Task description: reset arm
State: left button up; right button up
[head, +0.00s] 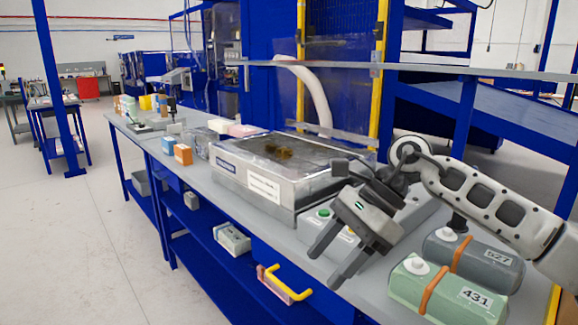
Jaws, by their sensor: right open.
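My right gripper (327,264) reaches in from the right of the head view. Its two fingers are apart and point down and left, with nothing between them. It hangs over the front part of the grey bench, in front of a control box with a green button (323,214). My right arm (480,200) extends from the right edge above two labelled containers. My left gripper is not in the view.
A metal box machine (262,195) sits on the bench (205,181) left of my gripper. A green container (440,292) and a grey container (490,262) stand at right. Small boxes (183,154) line the far bench. A yellow handle (289,283) juts from the front.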

jog(key=s+a+m+y, duration=0.6)
jog(key=a+m+y, duration=0.5)
jog(key=y, duration=0.1)
jog(key=w+d+f+m+t+h, duration=0.1)
jog(key=d+f+m+t+h, duration=0.5)
jog(key=m+t, duration=0.7)
jog(key=d+f+m+t+h, duration=0.4)
jog(key=f+m+t, duration=0.35)
jog(key=m, duration=1.25)
jog(key=s+d+f+m+g+h, duration=0.3)
jog(key=s+d+f+m, duration=0.1)
jog(key=s+f, duration=0.3)
jog(key=s+d+f+m+g+h, duration=0.3)
jog(key=s+d+f+m+g, duration=0.1)
jog(key=f, duration=0.5)
jog(key=s+d+m, duration=0.1)
jog(key=s+m, duration=0.1)
jog(key=m, duration=0.1)
jog(key=shift+s+f+h, duration=0.3)
jog(key=shift+s+f, duration=0.05)
jog(key=shift+f, duration=0.05)
jog(key=shift+g, duration=0.25)
